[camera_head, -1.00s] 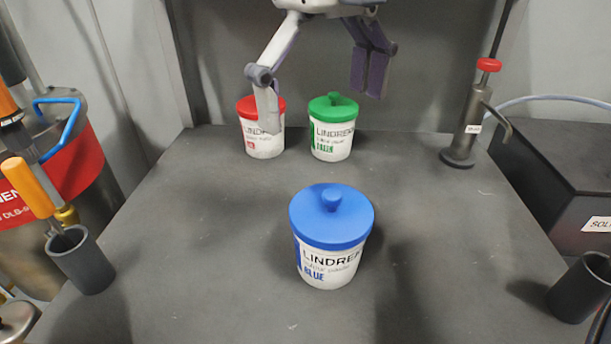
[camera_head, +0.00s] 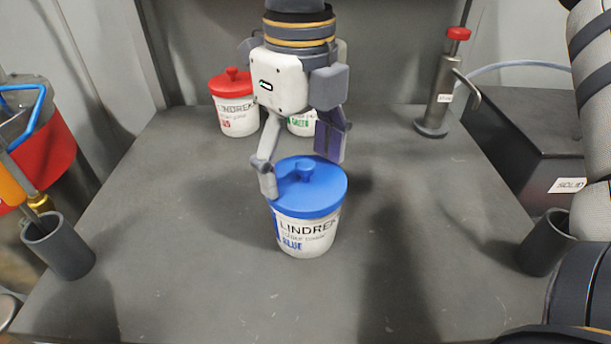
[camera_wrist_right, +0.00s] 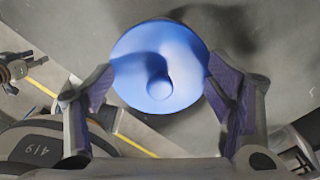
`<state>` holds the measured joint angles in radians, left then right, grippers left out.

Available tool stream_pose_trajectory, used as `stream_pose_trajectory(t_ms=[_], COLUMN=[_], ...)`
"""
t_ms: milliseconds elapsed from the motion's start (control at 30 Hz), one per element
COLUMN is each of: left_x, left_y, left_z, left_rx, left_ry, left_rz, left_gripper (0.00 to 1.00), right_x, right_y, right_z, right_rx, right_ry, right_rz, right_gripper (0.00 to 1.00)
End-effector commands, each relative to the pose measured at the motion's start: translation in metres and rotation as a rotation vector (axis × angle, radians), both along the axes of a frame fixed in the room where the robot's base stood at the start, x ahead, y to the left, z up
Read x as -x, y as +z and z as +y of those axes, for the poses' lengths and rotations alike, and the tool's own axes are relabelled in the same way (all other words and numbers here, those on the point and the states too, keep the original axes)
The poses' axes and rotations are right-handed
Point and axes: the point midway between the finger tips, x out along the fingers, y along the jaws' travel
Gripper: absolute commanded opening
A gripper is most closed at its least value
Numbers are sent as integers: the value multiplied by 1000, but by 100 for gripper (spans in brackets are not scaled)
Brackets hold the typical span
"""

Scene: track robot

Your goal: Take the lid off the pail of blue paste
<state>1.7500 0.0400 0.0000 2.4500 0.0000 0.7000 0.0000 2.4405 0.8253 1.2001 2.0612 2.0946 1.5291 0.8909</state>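The pail of blue paste (camera_head: 305,236) stands upright near the middle of the grey bench, its label facing me. Its blue lid (camera_head: 318,193) with a round knob is seated on top. My right gripper (camera_head: 305,172) is above the pail, fingers pointing down and spread wide on either side of the lid. In the right wrist view the lid (camera_wrist_right: 180,65) lies between and just beyond the open fingers (camera_wrist_right: 165,95), and nothing is held. Whether a finger touches the lid I cannot tell. My left gripper is not in view.
A red-lidded pail (camera_head: 236,115) and a green-labelled pail (camera_head: 301,125), mostly hidden by my gripper, stand at the back. Dark cups stand at left (camera_head: 62,255) and right (camera_head: 543,243). A red-topped pump (camera_head: 440,95) is back right. Bench around the blue pail is clear.

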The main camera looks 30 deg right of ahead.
Motion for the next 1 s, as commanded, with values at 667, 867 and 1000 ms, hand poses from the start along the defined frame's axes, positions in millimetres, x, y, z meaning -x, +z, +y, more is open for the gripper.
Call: stream_pose_trajectory(t_ms=[667,867,1000], left_x=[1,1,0], left_y=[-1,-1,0], left_z=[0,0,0], left_rx=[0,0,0], left_ry=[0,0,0], left_rz=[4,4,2], left_gripper=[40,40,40], right_x=[0,-1,5], right_y=[-3,22,59], right_z=[0,0,24], right_rx=[1,1,3], right_ry=[0,0,4], right_rz=[9,2,-3], right_gripper=[0,0,0])
